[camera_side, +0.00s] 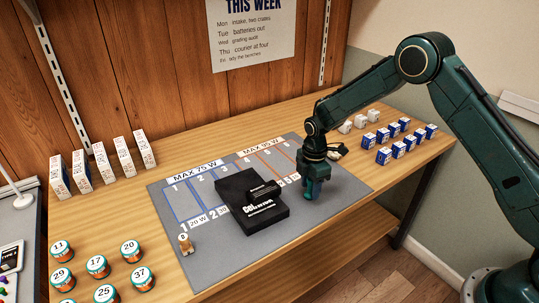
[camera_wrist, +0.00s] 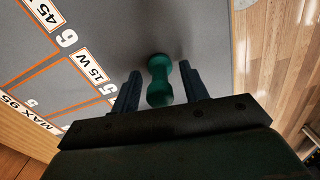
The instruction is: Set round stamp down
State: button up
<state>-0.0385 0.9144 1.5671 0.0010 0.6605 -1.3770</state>
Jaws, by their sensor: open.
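The round stamp (camera_wrist: 158,82) is a green, waisted piece with rounded ends, between my gripper's two dark blue fingers in the wrist view. My gripper (camera_wrist: 158,78) is open around it, with a narrow gap showing on each side. In the side view my gripper (camera_side: 313,186) points down, low over the right part of the grey mat (camera_side: 335,195), right of the black box. The stamp cannot be told apart from the fingers there. Whether its base rests flat on the mat is hidden.
A black box (camera_side: 250,198) lies mid-mat, close left of my gripper. A small wooden piece (camera_side: 185,244) stands at the mat's left front. Several blue-and-white boxes (camera_side: 383,156) and white pieces (camera_side: 361,121) stand behind right. Several round jars (camera_side: 98,266) stand front left.

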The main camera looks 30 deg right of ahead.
notch_tip(320, 180, up, 11)
jog(key=shift+f, duration=0.1)
jog(key=shift+r, duration=0.65)
dwell(0.4)
jog(key=shift+s+r, duration=0.1)
jog(key=shift+r, duration=0.15)
jog(key=s+d+r+m+t, duration=0.1)
jog(key=s+r+m+t, duration=0.2)
jog(key=s+r+m, duration=0.95)
jog(key=s+r+m+t, duration=0.1)
jog(key=s+r+m, duration=0.1)
jog(key=s, duration=0.9)
jog(key=s+d+r+m+t, duration=0.1)
jog(key=s+r, duration=0.3)
jog(key=s, duration=0.6)
jog(key=shift+s+m+t, duration=0.3)
jog(key=shift+s+m, duration=0.05)
jog(key=shift+s, duration=0.05)
